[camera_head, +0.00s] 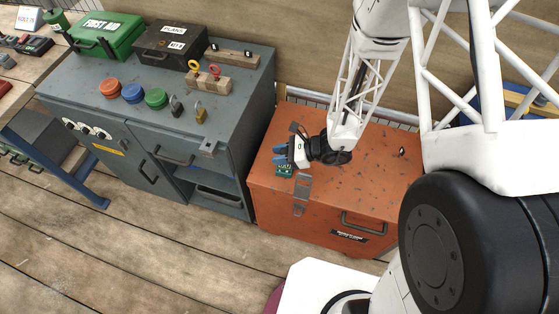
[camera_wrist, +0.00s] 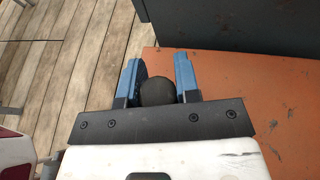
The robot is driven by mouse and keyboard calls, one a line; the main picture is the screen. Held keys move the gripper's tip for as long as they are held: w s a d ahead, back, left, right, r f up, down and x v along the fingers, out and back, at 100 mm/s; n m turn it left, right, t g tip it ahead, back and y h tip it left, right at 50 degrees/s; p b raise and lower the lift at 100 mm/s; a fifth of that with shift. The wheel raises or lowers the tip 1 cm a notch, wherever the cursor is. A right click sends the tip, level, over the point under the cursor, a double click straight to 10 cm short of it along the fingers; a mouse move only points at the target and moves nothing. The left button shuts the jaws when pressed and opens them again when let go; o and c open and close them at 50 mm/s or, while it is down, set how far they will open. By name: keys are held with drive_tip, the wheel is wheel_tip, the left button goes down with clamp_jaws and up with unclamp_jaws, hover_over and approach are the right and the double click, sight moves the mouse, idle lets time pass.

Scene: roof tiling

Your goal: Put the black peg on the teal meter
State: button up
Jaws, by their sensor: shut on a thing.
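My gripper (camera_head: 277,155) is over the left part of the orange chest, its blue fingers pointing left. It is shut on the black peg (camera_wrist: 158,92), whose dark rounded end shows between the fingers in the wrist view. The peg cannot be made out clearly in the head view. The teal meter (camera_head: 284,171) is small and sits near the chest's front left edge, just below the fingers in the picture. Whether peg and meter touch cannot be told. The meter does not show in the wrist view.
The orange chest (camera_head: 325,194) has a latch in front and a small dark object (camera_head: 402,152) on its right part. A wire mesh runs behind the chest.

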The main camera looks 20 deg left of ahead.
sight(280, 167)
drive_tip(key=shift+f, duration=2.05)
drive_tip(key=shift+f, duration=0.15)
drive_tip(key=o, duration=0.9)
drive_tip(key=shift+v, duration=6.05)
